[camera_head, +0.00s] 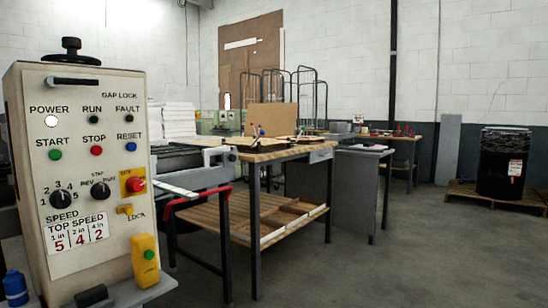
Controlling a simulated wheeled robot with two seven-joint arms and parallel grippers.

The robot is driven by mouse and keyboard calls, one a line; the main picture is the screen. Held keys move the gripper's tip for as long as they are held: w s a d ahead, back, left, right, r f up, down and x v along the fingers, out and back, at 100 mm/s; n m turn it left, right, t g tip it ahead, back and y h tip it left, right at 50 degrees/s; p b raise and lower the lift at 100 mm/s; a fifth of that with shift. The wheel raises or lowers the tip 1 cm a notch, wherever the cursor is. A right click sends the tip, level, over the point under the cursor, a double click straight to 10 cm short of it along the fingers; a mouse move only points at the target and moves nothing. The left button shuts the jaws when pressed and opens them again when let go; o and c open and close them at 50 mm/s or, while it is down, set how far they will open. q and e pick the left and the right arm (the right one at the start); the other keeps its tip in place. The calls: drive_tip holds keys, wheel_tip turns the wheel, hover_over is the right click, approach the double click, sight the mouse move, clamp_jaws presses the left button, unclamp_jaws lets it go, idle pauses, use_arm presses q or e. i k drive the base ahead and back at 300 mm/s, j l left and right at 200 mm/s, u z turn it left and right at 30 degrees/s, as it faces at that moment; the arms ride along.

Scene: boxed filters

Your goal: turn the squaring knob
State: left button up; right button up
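A white machine control panel (95,245) stands close at the left. No label reading "squaring" can be made out. A black dial (61,198) above the word SPEED has numbers around it. A second black dial (100,191) has STEP and REV marks. A large black knob (71,46) stands on top of the panel housing, near the words GAP LOCK. A black cylindrical part (91,296) shows at the bottom of the panel. Neither of my grippers shows in the head view.
Beside the dials are a red button on yellow (135,184) and a yellow box with a green button (145,260). A red bar (197,199) juts out right of the panel. A wooden-topped workbench (272,152) stands beyond. A blue bottle-like object (15,288) is bottom left.

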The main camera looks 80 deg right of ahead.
sight(232, 159)
drive_tip(key=z, duration=2.4)
drive_tip(key=i+l+u, duration=0.1)
drive_tip(key=i+l, duration=0.15)
drive_tip(key=i, duration=0.15)
drive_tip(key=i+l, duration=0.25)
drive_tip(key=i, duration=0.2)
drive_tip(key=i+l+u, duration=0.15)
drive_tip(key=i, duration=0.25)
drive_tip(key=l+u, duration=0.15)
drive_tip(key=u, duration=0.85)
drive_tip(key=i, duration=0.05)
